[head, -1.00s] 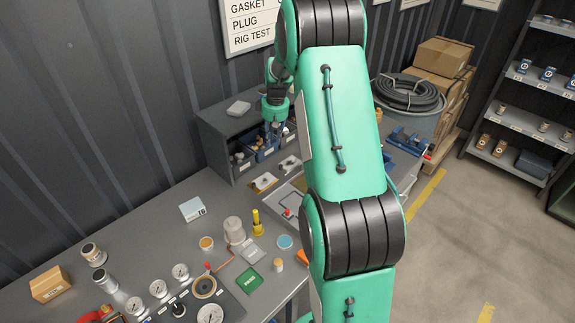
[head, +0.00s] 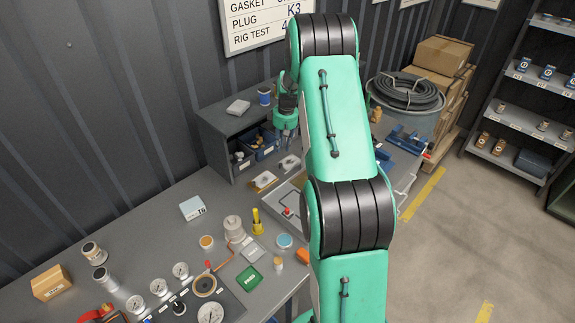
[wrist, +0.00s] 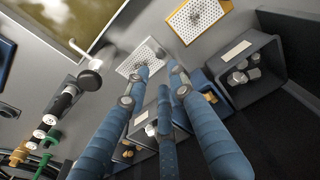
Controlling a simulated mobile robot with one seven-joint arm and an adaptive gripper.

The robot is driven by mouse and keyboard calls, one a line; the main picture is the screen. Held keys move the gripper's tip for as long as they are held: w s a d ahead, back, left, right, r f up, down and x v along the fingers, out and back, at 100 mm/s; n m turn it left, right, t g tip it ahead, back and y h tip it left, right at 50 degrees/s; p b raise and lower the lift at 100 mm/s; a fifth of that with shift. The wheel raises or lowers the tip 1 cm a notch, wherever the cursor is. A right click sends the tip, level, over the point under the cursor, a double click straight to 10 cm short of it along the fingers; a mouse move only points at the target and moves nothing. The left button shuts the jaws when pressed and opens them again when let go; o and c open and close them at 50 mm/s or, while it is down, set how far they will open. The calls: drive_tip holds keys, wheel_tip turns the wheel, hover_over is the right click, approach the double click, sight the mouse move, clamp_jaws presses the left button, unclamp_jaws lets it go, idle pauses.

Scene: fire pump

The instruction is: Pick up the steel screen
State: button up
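The steel screen (wrist: 140,58) is a pale perforated plate lying flat, with a small knob on it. In the head view the steel screen (head: 289,163) lies on the bench at the front of the grey shelf unit. A similar screen with a yellow-brown border (wrist: 198,17) lies beside it; this one also shows in the head view (head: 263,181). My gripper (wrist: 160,76) has blue fingers spread apart with nothing between them. Its fingertips overlap the near edge of the steel screen in the wrist view; contact cannot be told. In the head view my gripper (head: 286,140) hangs above the screen.
Blue bins (head: 257,148) stand in the shelf unit close behind my fingers. In the wrist view, a dark bin (wrist: 245,72) with metal fittings stands to the right. A shallow grey tray (head: 285,207) lies in front of the screens. My arm hides part of the bench.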

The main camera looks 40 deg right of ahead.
hover_over(281, 164)
drive_tip(key=shift+s+a+f, duration=0.1)
drive_tip(key=shift+s+f, duration=0.05)
drive_tip(key=shift+f, duration=1.05)
drive_tip(key=shift+s+a+f, duration=0.1)
drive_tip(key=shift+s+f, duration=0.05)
drive_tip(key=shift+f, duration=1)
drive_tip(key=shift+s+a+f, duration=0.1)
drive_tip(key=shift+s+f, duration=0.05)
drive_tip(key=shift+f, duration=1.05)
drive_tip(key=shift+f, duration=0.1)
drive_tip(key=shift+w+d+f+b, duration=0.1)
drive_tip(key=shift+w+f+b, duration=0.15)
drive_tip(key=shift+f, duration=1)
drive_tip(key=shift+w+d+f+b, duration=0.1)
drive_tip(key=shift+w+f, duration=0.1)
drive_tip(key=shift+f, duration=1)
drive_tip(key=shift+c, duration=0.2)
clamp_jaws()
